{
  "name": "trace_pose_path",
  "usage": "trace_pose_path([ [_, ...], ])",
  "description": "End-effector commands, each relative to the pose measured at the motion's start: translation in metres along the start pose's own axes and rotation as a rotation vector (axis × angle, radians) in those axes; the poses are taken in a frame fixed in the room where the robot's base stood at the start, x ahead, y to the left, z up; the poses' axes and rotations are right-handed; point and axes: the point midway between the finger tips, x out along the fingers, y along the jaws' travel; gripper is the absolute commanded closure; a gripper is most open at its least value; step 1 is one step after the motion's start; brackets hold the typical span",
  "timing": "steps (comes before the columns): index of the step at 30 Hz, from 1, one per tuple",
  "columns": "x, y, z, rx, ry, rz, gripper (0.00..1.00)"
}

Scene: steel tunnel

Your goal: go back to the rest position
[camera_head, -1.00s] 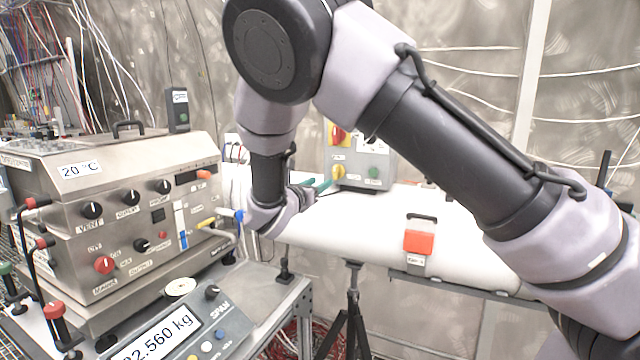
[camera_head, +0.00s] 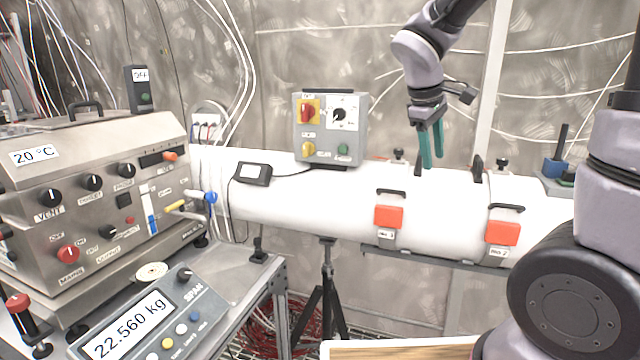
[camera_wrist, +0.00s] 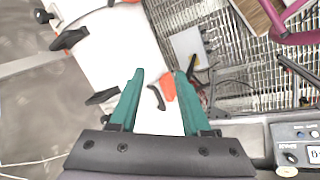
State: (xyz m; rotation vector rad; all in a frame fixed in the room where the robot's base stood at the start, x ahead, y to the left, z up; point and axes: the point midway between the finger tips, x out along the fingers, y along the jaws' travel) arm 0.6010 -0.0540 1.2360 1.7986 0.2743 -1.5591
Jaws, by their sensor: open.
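My gripper (camera_head: 431,147) hangs in the upper right of the head view, above and behind the white horizontal tube. Its two green fingers point down. The wrist view shows the fingers (camera_wrist: 160,100) apart with nothing between them; the white tube and an orange block lie below. My arm is folded up on the right side of the head view.
The white tube (camera_head: 270,205) carries two orange-topped clamps (camera_head: 388,216) (camera_head: 502,232) and a grey switch box (camera_head: 330,148) behind it. A steel control cabinet (camera_head: 100,205) and a scale display (camera_head: 135,325) fill the left. A wooden surface (camera_head: 400,350) shows at the bottom.

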Motion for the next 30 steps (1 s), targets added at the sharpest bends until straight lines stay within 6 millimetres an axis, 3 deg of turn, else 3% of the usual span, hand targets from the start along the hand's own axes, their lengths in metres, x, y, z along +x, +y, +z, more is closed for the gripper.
trace_pose_path([
  [1, -0.012, 0.002, 0.018, 0.123, 0.044, -0.050, 0.53],
  [6, -0.051, -0.010, 0.061, 0.521, 0.190, -0.211, 0.53],
  [10, -0.080, -0.021, 0.084, 0.793, 0.301, -0.306, 0.53],
  [15, -0.105, -0.034, 0.100, 1.033, 0.411, -0.384, 0.53],
  [21, -0.115, -0.041, 0.104, 1.134, 0.458, -0.419, 0.53],
  [30, -0.115, -0.041, 0.104, 1.135, 0.458, -0.420, 0.53],
])
